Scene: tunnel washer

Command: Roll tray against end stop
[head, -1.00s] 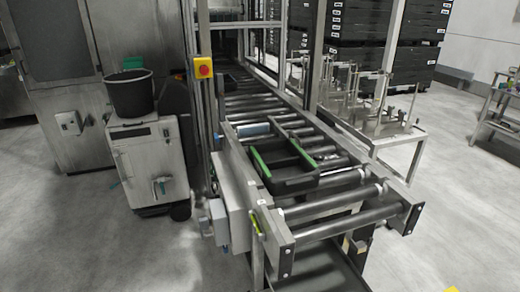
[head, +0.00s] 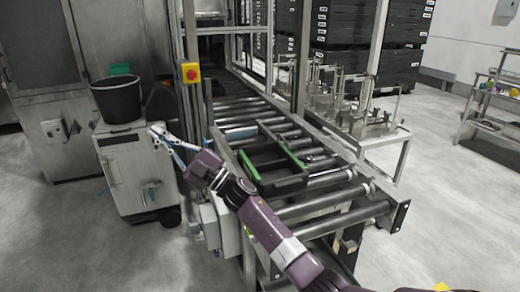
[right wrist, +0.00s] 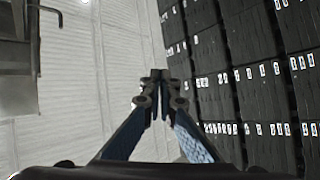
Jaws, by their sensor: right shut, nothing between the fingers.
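The black tray (head: 285,187) with green side strips (head: 249,165) lies on the roller conveyor (head: 322,212), with several bare rollers between it and the conveyor's near end. I cannot clearly make out an end stop. My right gripper (head: 154,131) is in the air left of the conveyor, in front of the white cabinet in the picture and apart from the tray. Its blue fingers are shut and empty; the right wrist view shows them (right wrist: 158,82) meeting against the ceiling and dark crates. My purple right arm crosses the conveyor's near left corner in the picture. My left gripper is not in view.
A white cabinet (head: 138,185) with a black bucket (head: 118,98) stands left of the conveyor. A post with a red button (head: 190,73) rises by its left side. A metal rack (head: 375,130) and stacked black crates (head: 370,55) stand right.

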